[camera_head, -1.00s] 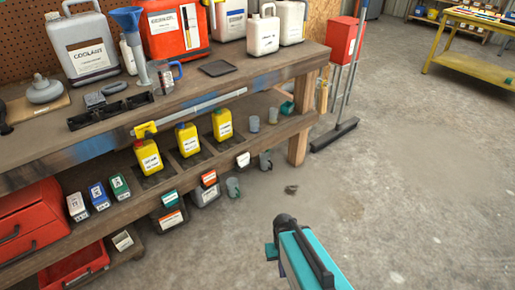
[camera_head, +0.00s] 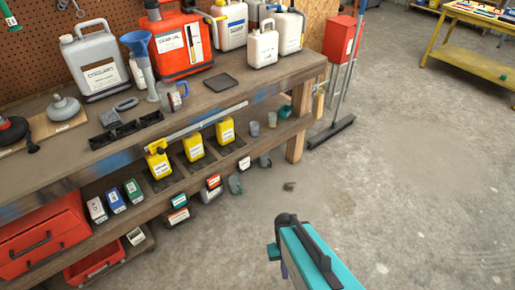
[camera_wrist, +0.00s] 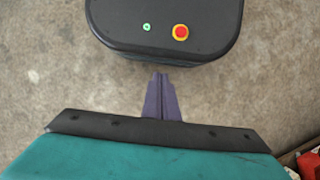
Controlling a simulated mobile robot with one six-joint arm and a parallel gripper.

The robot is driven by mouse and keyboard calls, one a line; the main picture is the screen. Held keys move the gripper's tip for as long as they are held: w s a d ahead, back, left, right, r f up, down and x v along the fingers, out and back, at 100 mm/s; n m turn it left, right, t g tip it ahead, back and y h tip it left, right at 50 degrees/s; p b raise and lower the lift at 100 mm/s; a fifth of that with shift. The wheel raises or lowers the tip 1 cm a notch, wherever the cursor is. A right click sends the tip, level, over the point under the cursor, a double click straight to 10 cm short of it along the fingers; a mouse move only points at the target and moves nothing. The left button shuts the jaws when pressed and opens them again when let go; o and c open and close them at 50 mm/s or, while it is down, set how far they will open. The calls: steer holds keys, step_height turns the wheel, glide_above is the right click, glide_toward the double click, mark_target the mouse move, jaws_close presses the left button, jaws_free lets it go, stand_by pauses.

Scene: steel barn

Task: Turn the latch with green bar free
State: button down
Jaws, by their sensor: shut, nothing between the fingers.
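I cannot make out a latch with a green bar in either view. A small green piece (camera_head: 8,18) hangs on the pegboard at the top left edge of the head view. It is cut off by the frame, and I cannot tell what it is. My gripper (camera_wrist: 161,78) shows in the wrist view as two dark purple fingers pressed together, with nothing between them. It is over bare concrete floor, well away from the workbench. In the head view my teal arm is at the bottom, right of the bench, and the fingertips are hidden.
A wooden workbench (camera_head: 60,163) runs along the left, with jugs, a blue funnel (camera_head: 138,55) and trays on top. Yellow bottles (camera_head: 193,147) stand on its lower shelf. A broom (camera_head: 331,132) stands past its end. A yellow table (camera_head: 470,55) is far right. The floor between is clear.

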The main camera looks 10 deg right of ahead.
steer(key=s+r+g+p, duration=0.1)
steer(key=s+r+p, duration=0.4)
steer(key=r+p, duration=0.4)
steer(key=shift+s+r+p, duration=0.3)
steer(key=shift+r+p, duration=0.05)
steer(key=shift+p, duration=0.6)
